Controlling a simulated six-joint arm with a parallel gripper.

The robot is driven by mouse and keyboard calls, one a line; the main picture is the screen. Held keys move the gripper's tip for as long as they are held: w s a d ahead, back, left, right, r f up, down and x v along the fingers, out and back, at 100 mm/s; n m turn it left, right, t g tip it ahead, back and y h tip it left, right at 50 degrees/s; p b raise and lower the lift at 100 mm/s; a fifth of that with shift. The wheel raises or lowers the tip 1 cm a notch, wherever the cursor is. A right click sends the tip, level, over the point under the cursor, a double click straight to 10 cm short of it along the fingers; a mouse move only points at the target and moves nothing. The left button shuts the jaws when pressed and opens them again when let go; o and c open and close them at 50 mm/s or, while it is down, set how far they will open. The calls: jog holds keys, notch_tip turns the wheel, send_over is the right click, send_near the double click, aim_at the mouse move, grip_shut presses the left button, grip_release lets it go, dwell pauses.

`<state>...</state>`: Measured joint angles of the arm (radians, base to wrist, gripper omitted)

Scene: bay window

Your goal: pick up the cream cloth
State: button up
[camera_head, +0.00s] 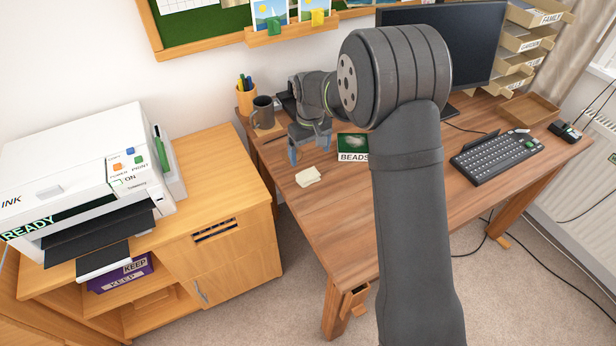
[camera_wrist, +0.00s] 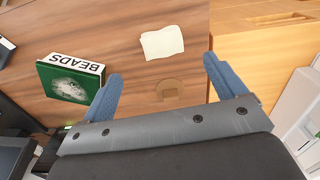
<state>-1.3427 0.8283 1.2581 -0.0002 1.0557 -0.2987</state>
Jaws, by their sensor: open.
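The cream cloth (camera_head: 308,177) lies as a small, slightly crumpled pad on the wooden desk near its left edge. It also shows in the wrist view (camera_wrist: 162,42), beyond and between the fingertips, with nothing covering it. My gripper (camera_head: 310,149) has blue fingers spread apart and is empty. In the head view it hangs above the desk, a little behind the cloth. In the wrist view the fingers (camera_wrist: 163,69) stand wide on both sides, and neither touches the cloth.
A green BEADS box (camera_head: 353,147) stands right of the cloth. A dark mug (camera_head: 263,112) and a pen cup (camera_head: 246,94) stand behind. A keyboard (camera_head: 497,157) and monitor (camera_head: 478,45) are further right. A cabinet (camera_head: 215,190) with a printer (camera_head: 85,175) is left. Desk around the cloth is clear.

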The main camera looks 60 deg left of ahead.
aim_at(309, 175)
notch_tip(309, 175, down, 10)
jog(key=shift+s+a+f, duration=0.1)
jog(key=shift+s+f, duration=0.05)
jog(key=shift+f, duration=0.1)
jog(key=c, duration=1.1)
